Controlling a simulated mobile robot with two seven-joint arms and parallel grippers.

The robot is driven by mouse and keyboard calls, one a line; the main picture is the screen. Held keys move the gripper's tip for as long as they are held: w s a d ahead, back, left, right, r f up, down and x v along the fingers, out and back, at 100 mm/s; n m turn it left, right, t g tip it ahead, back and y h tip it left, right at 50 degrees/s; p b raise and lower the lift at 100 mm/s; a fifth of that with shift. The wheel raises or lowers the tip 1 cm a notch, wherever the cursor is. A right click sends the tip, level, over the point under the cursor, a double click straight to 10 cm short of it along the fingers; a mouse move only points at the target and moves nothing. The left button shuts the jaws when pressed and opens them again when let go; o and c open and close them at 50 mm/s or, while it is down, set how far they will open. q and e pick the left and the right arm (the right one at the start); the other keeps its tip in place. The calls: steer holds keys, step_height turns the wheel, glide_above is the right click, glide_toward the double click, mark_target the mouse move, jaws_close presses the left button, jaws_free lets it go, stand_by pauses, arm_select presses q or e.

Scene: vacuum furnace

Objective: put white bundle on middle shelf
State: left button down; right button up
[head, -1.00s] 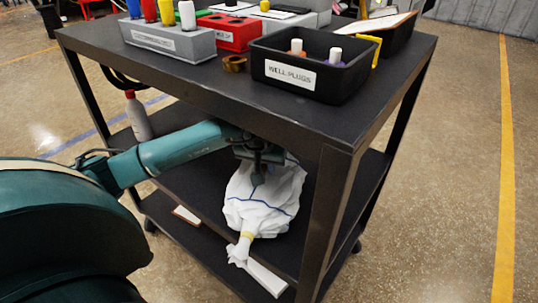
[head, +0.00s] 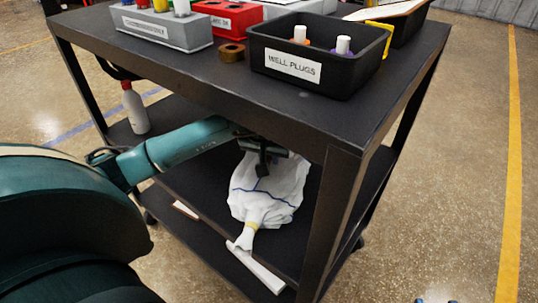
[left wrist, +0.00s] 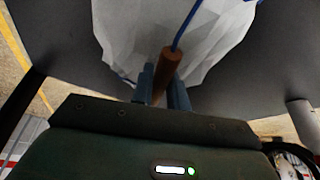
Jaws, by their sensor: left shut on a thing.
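The white bundle (head: 268,190) has blue cord lines and a yellow-banded neck toward the cart's front. It is under the cart's top, at the middle shelf (head: 190,180); whether it rests there is unclear. My left gripper (head: 263,168) reaches in below the top and is shut on a brown peg (left wrist: 168,68) with a blue cord against the bundle. The bundle (left wrist: 150,40) also shows beyond the fingers in the left wrist view. Small blue tips (head: 436,300) at the bottom edge of the head view look like my right gripper; their opening is unclear.
The black cart top (head: 215,75) is close above my left gripper, with a well-plugs bin (head: 318,60) on it. A front post (head: 325,215) stands right of the bundle. A white bottle (head: 134,108) stands left on the shelf. A white strip (head: 258,268) lies below the neck.

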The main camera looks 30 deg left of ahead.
arm_select(q)
steer(key=c, duration=1.4)
jaws_free()
steer(key=shift+o, duration=0.2)
steer(key=shift+r, duration=0.2)
steer(key=shift+s+d+r+p, duration=0.2)
steer(key=shift+s+r+p, duration=0.35)
steer(key=shift+s, duration=0.2)
steer(key=s+d, duration=0.1)
steer(key=s, duration=0.2)
steer(key=s+d, duration=0.1)
steer(key=s, duration=0.3)
steer(key=s+d, duration=0.1)
steer(key=s, duration=0.2)
steer(key=shift+s+d+f, duration=0.1)
steer(key=shift+s+d, duration=0.1)
arm_select(e)
steer(key=shift+s+d+g, duration=0.15)
steer(key=shift+d+g, duration=0.05)
steer(key=shift+g, duration=0.3)
